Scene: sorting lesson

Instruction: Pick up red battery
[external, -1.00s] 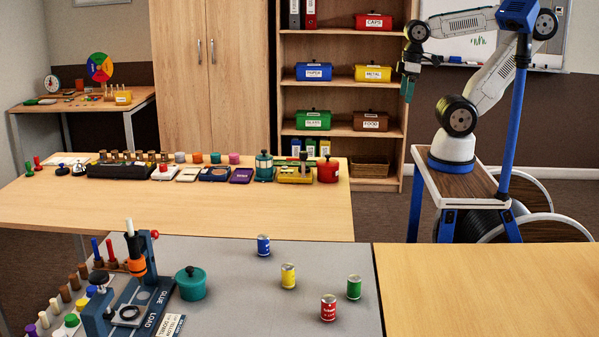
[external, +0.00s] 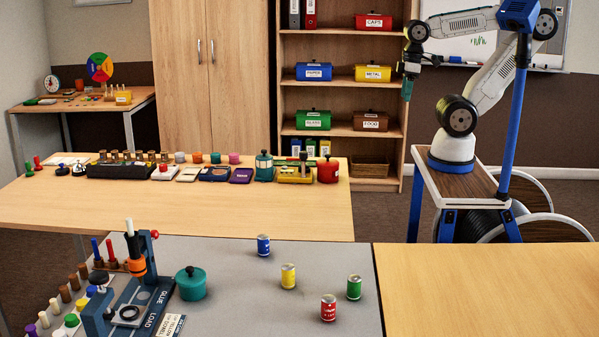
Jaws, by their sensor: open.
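The red battery (external: 328,308) stands upright on the grey table mat (external: 240,310) near the front. A green battery (external: 354,287) stands to its right and a little behind, a yellow battery (external: 288,276) behind it to the left, and a blue battery (external: 263,245) farther back. My gripper (external: 407,88) hangs from the arm at the upper right, in front of the shelf's edge. It is far from the batteries and looks empty, with its jaws open, though they show small.
A teal pot (external: 191,284) and a blue glue press (external: 125,300) stand left of the batteries. A long wooden table (external: 280,215) with several items lies behind. The wooden tabletop (external: 480,290) at the right is clear. A shelf (external: 340,90) holds labelled boxes.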

